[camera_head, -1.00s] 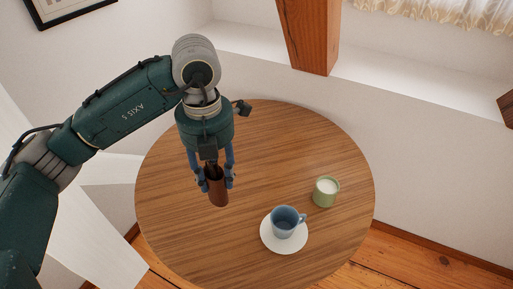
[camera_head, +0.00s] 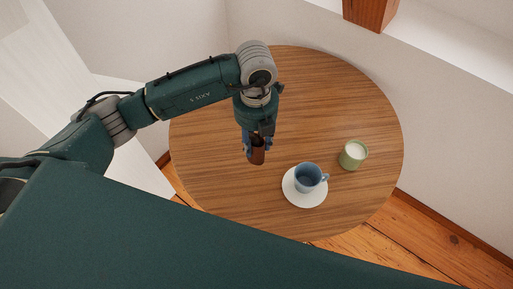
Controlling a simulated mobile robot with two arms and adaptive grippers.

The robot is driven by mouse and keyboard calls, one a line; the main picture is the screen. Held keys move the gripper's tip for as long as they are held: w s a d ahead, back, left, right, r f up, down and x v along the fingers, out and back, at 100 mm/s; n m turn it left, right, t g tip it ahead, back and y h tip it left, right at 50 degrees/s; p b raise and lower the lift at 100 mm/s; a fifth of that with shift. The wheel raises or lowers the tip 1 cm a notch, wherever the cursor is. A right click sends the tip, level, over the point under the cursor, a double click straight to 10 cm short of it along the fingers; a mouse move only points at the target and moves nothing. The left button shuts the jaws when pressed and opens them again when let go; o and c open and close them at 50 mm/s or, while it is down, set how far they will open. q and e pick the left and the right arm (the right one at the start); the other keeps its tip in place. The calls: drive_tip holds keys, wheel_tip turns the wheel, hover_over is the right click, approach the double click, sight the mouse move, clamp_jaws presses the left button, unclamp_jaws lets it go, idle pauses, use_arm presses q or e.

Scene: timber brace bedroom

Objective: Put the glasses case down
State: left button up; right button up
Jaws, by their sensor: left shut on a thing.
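The glasses case (camera_head: 258,156) is a small brown, rounded, upright piece in the head view, left of the middle of the round wooden table. My left gripper (camera_head: 256,150) points down and is shut on it. The gripper's fingers hide part of the case. I cannot tell whether the lower end of the case touches the tabletop. My right gripper is not in view.
The round wooden table (camera_head: 335,110) bears a blue cup (camera_head: 308,179) on a white saucer (camera_head: 300,200), right of and nearer than the case. A green candle or cup (camera_head: 353,155) stands further right. The table's back and left parts are clear.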

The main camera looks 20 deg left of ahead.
sight(256, 153)
use_arm(q)
wheel_tip(256, 153, down, 5)
drive_tip(key=shift+p, duration=0.4)
drive_tip(key=shift+f, duration=0.35)
drive_tip(key=shift+f, duration=0.15)
drive_tip(key=o, duration=1.2)
drive_tip(key=shift+c, duration=0.2)
